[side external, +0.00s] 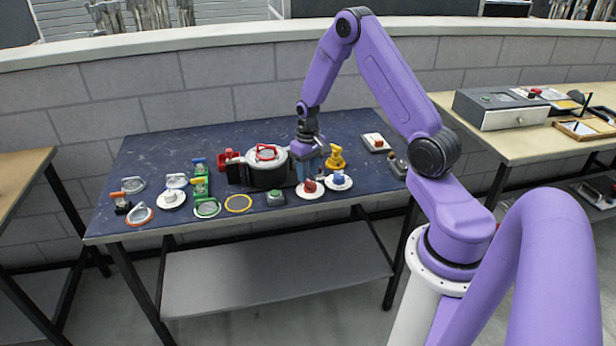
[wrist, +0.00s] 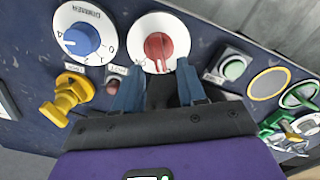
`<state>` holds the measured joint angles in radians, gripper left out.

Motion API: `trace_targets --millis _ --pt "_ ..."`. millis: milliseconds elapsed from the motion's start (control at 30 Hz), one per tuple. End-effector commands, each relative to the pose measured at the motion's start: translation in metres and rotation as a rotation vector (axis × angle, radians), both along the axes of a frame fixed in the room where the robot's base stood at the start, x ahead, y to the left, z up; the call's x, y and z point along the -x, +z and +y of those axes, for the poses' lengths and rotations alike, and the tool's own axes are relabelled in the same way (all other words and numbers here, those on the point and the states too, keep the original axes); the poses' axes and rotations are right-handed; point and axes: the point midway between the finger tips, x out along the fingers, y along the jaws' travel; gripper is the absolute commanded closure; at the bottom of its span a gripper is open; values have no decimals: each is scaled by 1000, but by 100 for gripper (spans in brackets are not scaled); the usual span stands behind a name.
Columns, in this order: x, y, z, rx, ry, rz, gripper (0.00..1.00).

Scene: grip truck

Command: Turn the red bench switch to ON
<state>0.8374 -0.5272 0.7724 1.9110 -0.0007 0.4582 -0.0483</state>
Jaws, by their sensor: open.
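The red switch (wrist: 158,46) is a red knob on a round white plate (wrist: 142,26), ahead of my fingers in the wrist view. A pale mark shows on the knob's edge nearest me. Small lettering on the plate beside it is hard to read. In the side view the red knob (side external: 310,186) sits at the table's front edge. My gripper (wrist: 158,76) is open and empty. Its two blue fingertips are apart at the near side of the knob, one toward each side. Whether they touch the plate I cannot tell. In the side view my gripper (side external: 308,165) is just behind the switch.
A blue dimmer dial (wrist: 82,38) stands left of the switch, with a yellow valve-like piece (wrist: 68,97) nearby. A dark pot (side external: 266,170) with a red handle stands left of my gripper.

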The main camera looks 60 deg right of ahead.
Motion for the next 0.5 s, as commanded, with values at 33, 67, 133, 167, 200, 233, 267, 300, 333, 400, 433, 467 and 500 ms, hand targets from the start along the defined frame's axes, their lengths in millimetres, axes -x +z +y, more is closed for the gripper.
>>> trace_targets --millis 33,67,133,167,200,233,267,300,333,400,433,467,500 --pt "1 -7 0 -1 -1 3 60" --pt "0 -10 0 -1 -1 2 60" --pt "0 -16 0 0 -1 1 60" --pt "0 -18 -1 0 -1 1 60" --pt "0 -20 -1 0 -1 0 60" --pt "0 -21 0 0 -1 0 60" --pt "0 -22 0 0 -1 0 60" --pt "0 -23 0 0 -1 -1 60" --pt "0 -24 0 0 -1 -1 60" --pt "0 -24 0 1 -1 -2 60" --pt "0 -24 0 1 -1 -2 60" --pt "0 -24 0 1 -1 -2 60" --pt "0 -24 0 1 -1 -2 60"
